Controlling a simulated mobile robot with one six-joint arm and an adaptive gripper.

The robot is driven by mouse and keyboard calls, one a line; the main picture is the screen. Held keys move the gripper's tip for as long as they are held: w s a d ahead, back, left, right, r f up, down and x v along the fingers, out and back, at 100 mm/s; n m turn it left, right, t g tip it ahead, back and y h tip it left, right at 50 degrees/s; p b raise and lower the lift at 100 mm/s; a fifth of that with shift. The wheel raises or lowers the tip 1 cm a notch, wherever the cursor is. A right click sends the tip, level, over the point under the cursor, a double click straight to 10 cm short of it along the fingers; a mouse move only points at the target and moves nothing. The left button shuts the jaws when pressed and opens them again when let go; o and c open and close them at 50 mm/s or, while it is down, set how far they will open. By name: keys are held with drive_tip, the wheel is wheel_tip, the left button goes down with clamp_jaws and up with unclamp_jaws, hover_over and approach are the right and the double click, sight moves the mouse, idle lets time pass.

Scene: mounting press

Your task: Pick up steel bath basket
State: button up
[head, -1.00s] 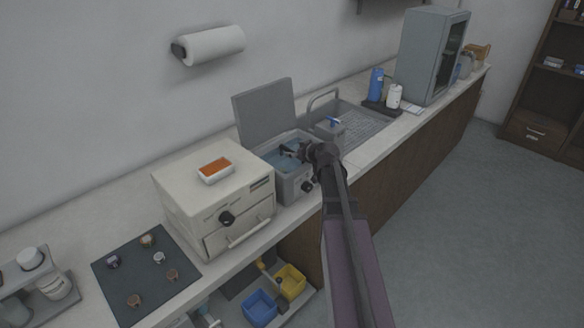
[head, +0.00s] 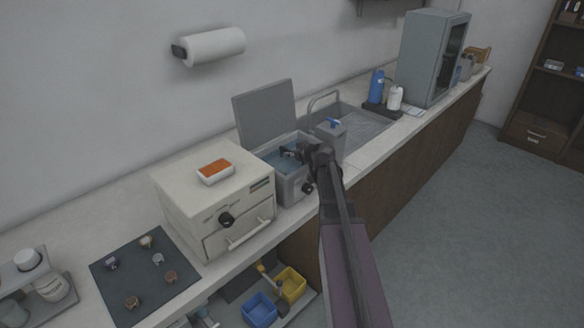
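A grey open-topped bath (head: 296,188) with blue liquid (head: 285,161) in it stands on the counter, its grey lid (head: 265,112) raised at the back. I cannot clearly make out the steel basket; any part of it in the bath is small or hidden by my gripper. My gripper (head: 291,151) is over the bath's opening, reaching in from the right. Its fingers are dark and small, and I cannot tell whether they are apart or hold anything. My wrist and arm cover the bath's right side.
A cream oven-like box (head: 215,200) with an orange-topped white dish (head: 215,171) stands left of the bath. A grey container with a blue top (head: 331,137) and a sink (head: 365,128) are to the right. A dark mat (head: 144,280) with several small pieces lies at the front left.

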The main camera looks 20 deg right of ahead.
clamp_jaws()
drive_tip(key=shift+r, duration=0.2)
wheel_tip(320, 180, up, 10)
drive_tip(key=p, duration=1)
drive_tip(key=shift+f, duration=0.2)
